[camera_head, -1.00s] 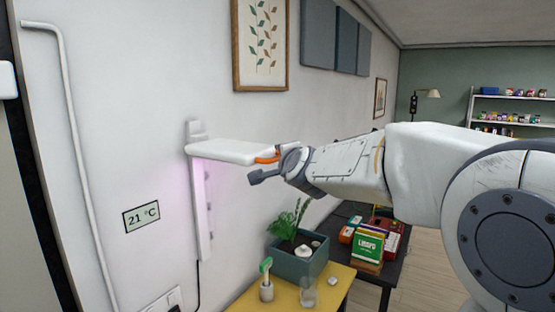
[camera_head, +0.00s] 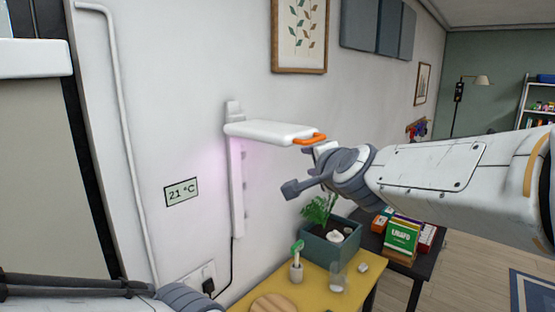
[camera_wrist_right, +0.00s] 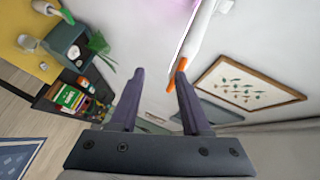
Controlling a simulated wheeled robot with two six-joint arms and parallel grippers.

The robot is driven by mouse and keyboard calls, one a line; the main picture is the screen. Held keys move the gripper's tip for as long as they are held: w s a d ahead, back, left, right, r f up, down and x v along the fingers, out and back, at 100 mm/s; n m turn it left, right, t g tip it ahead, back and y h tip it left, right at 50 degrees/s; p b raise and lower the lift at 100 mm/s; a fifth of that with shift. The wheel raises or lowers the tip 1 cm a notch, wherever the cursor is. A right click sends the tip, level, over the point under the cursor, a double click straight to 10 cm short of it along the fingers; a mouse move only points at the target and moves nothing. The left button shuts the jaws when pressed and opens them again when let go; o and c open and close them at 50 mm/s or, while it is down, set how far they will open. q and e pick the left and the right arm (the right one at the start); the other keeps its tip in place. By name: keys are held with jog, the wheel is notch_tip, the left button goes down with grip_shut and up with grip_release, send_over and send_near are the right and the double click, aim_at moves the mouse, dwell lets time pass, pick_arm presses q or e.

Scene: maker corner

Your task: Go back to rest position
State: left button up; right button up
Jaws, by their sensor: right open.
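My right gripper (camera_head: 306,171) is open and empty, just below and right of the orange handle (camera_head: 312,138) of a white wall lamp (camera_head: 268,131). In the right wrist view, my right gripper (camera_wrist_right: 160,76) has its two dark fingers spread, with nothing between them. The orange handle (camera_wrist_right: 177,75) shows beside the tip of the right-hand finger there; I cannot tell if they touch. The lamp's flat head stands out from the wall, with a pinkish glow below. A part of my body shows at the bottom left, but I see no left gripper jaws.
A dark table (camera_head: 427,266) behind holds several boxes. Open floor (camera_head: 470,285) lies at the right.

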jog(key=s+a+f+n+g+y+b, duration=0.2)
jog(key=s+a+f+n+g, duration=0.3)
jog(key=f, duration=0.5)
jog(key=s+a+f+n+g+y+b, duration=0.25)
jog(key=s+a+f+n, duration=0.25)
jog(key=s+a+f, duration=0.4)
pick_arm(q)
notch_tip(320, 180, down, 10)
jog(key=b, duration=0.5)
jog(key=shift+f, duration=0.25)
pick_arm(e)
jog(key=s+d+f+n+g+h, duration=0.2)
jog(key=s+d+f+n+g, duration=0.1)
jog(key=s+f, duration=0.6)
jog(key=s+d+f+n+g+h, duration=0.3)
jog(key=s+d+f+n+g, duration=0.1)
jog(key=s+f+n, duration=0.4)
jog(key=shift+s+f+g, duration=0.35)
jog(key=shift+s+f, duration=0.35)
jog(key=shift+s, duration=0.1)
pick_arm(q)
jog(key=shift+a, duration=0.1)
